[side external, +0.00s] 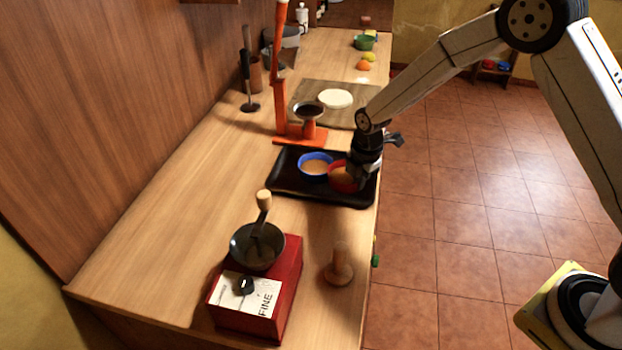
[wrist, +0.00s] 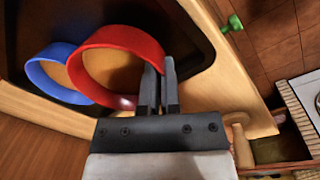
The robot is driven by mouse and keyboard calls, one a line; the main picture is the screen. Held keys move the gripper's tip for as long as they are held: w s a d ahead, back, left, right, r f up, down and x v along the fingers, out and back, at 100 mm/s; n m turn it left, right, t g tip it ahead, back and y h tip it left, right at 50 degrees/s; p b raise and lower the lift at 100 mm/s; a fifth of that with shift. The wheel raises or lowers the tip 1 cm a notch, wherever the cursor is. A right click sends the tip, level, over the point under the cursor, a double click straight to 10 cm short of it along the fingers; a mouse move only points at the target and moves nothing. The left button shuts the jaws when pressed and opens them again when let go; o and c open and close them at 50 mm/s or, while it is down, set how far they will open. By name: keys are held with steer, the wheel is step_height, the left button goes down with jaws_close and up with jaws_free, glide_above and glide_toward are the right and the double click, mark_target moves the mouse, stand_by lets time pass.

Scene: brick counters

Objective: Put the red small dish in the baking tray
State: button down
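The red small dish (side external: 341,182) is at the right part of the black baking tray (side external: 290,187), beside a blue dish (side external: 316,160); I cannot tell whether it touches the tray floor. In the wrist view the red dish (wrist: 112,50) looks larger than the blue dish (wrist: 45,80) and overlaps it. My gripper (wrist: 160,70) has its two fingers close together, with the red dish's wall between them. In the side view my gripper (side external: 358,181) points down at the dish's right side and hides part of it.
A red grinder (side external: 285,275) and a wooden tamper (side external: 339,268) stand in front of the tray. An orange press (side external: 280,120) and a wooden board (side external: 357,92) with a white disc are behind it. The counter's right edge is close to the tray.

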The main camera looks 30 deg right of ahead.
steer(key=shift+f, duration=0.8)
steer(key=shift+f, duration=0.1)
steer(key=c, duration=0.8)
jaws_free()
steer(key=shift+f, duration=0.1)
steer(key=r, duration=0.8)
steer(key=s+r, duration=0.1)
steer(key=r, duration=0.3)
steer(key=shift+r, duration=0.15)
steer(key=shift+s+d, duration=0.1)
